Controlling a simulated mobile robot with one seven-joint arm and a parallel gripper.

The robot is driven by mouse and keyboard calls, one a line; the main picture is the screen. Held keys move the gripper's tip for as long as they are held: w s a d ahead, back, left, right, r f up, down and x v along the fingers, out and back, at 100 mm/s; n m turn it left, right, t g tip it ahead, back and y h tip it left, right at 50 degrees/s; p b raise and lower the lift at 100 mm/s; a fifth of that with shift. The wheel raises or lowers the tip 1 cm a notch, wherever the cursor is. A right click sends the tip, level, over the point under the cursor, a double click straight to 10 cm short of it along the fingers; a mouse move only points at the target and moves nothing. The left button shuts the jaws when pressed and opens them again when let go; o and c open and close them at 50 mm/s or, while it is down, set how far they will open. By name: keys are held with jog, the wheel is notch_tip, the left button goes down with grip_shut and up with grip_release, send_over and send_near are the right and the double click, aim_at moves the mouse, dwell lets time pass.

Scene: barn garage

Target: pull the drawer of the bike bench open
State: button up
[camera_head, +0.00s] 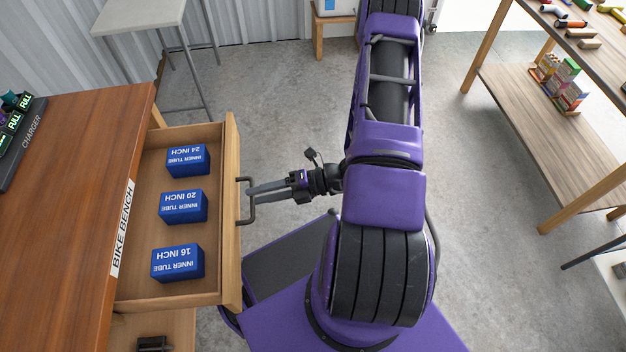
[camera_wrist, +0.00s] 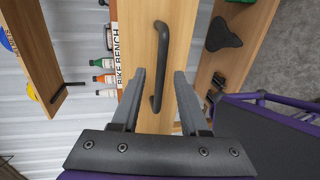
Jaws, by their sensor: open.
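The bike bench (camera_head: 75,180) stands at the left in the head view, with a "BIKE BENCH" label on its edge. Its drawer (camera_head: 231,265) is pulled well out, and its inside shows. Three blue inner tube boxes lie in it, marked 24 inch (camera_head: 188,161), 20 inch (camera_head: 183,207) and 16 inch (camera_head: 178,263). The dark bar handle (camera_head: 250,201) is on the drawer front. My gripper (camera_head: 252,191) is at the handle. In the wrist view the open fingers (camera_wrist: 160,95) lie on either side of the handle (camera_wrist: 159,65), with gaps showing between them and the bar.
A charger (camera_head: 22,135) sits on the bench top. A grey table (camera_head: 140,16) stands behind, and a wooden shelf table (camera_head: 530,100) with small goods stands at the right. Clear concrete floor (camera_head: 270,90) lies behind the drawer and around my arm.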

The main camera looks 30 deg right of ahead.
jog(key=v, duration=1.5)
